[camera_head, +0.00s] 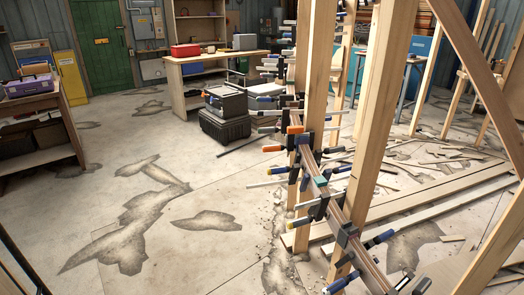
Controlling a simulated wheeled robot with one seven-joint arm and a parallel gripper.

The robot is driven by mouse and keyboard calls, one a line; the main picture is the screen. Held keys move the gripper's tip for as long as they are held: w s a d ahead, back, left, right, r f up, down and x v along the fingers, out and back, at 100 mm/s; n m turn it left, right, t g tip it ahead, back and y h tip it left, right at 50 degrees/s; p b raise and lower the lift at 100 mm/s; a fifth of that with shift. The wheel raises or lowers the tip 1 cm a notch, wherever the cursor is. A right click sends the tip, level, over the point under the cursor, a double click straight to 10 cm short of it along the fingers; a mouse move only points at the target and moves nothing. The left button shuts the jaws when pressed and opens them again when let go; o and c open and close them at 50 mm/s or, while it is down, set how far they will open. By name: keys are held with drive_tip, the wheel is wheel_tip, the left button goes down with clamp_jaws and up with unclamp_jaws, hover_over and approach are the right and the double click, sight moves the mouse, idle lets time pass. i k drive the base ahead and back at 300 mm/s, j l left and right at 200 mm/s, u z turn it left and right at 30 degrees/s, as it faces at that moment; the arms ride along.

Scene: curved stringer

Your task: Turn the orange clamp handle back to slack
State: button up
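Orange clamp parts show on the curved wooden stringer (345,222), left of the nearest upright posts. One orange piece, which looks like a clamp handle (272,148), sticks out to the left. Another orange piece (295,130) sits just above and to its right, against the stringer. I cannot tell whether both belong to one clamp, or how tight the handle is. Many blue and dark clamps line the stringer above and below. My gripper is not in view.
Tall wooden posts (374,120) and a diagonal brace (478,85) stand at the right. Black cases (226,126) sit on the floor behind the clamps. A workbench (200,70) stands at the back. Loose boards (440,205) lie at right. The cracked floor (120,190) at left is open.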

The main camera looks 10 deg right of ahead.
sight(293, 132)
drive_tip(key=i+j+u, duration=0.35)
drive_tip(key=j, duration=0.15)
drive_tip(key=i+j+u, duration=0.4)
drive_tip(key=i+l+u, duration=0.85)
drive_tip(key=l, duration=0.2)
drive_tip(key=l+u, duration=0.2)
drive_tip(key=l, duration=0.2)
